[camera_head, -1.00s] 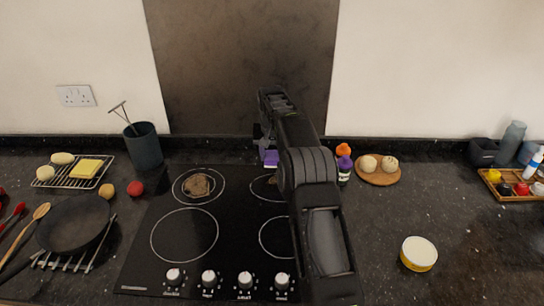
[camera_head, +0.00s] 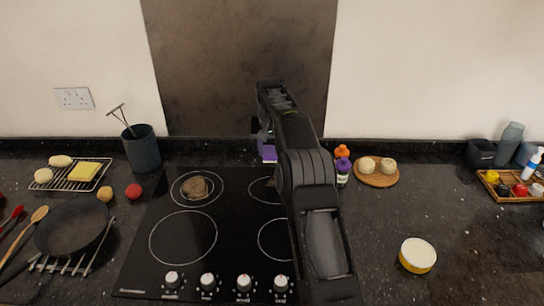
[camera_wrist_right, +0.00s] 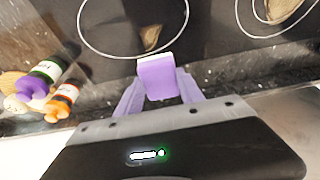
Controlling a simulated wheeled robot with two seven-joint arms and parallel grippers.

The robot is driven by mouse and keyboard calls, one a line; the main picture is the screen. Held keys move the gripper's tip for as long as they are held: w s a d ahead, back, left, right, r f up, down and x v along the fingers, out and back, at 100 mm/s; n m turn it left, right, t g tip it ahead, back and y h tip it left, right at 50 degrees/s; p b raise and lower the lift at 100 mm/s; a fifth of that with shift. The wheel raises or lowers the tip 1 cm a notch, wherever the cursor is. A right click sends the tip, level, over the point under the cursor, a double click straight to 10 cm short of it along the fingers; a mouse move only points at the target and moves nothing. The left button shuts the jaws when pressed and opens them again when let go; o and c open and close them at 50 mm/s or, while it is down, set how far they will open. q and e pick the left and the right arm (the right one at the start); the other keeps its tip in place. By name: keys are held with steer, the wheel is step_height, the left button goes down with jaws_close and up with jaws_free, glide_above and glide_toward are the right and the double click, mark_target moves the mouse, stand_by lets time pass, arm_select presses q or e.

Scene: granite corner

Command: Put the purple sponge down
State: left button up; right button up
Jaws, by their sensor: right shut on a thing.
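The purple sponge (camera_wrist_right: 157,78) is between the fingers of my right gripper (camera_wrist_right: 158,92) in the right wrist view, a block with a pale edge on its far side. My right gripper is shut on it. In the head view, the sponge (camera_head: 269,153) shows as a small purple patch at the back edge of the black hob, left of my arm. My right gripper (camera_head: 264,143) is mostly hidden behind its own arm there. Whether the sponge touches the surface below cannot be told. My left gripper is not in view.
The hob (camera_head: 160,275) has brown stains on its back rings. Purple and orange bottles (camera_head: 343,170) and a round board (camera_head: 378,180) stand right of my arm. A dark backsplash panel (camera_head: 240,60) rises close behind. A yellow tin (camera_head: 418,256) sits at right on open counter.

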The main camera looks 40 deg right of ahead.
arm_select(q)
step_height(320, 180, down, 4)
steer(key=b, duration=0.4)
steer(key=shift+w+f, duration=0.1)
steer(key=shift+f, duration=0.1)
arm_select(e)
steer(key=s+a+n, duration=0.2)
steer(key=a, duration=0.9)
steer(key=s+a+f+n+y, duration=0.1)
steer(key=s+a+n, duration=0.2)
steer(key=a, duration=0.9)
steer(key=s+a+n+y, duration=0.1)
steer(key=s+a+n, duration=0.2)
steer(key=a, duration=0.8)
steer(key=shift+a+f+t, duration=0.3)
steer(key=shift+f+t, duration=0.05)
steer(key=shift+t, duration=0.05)
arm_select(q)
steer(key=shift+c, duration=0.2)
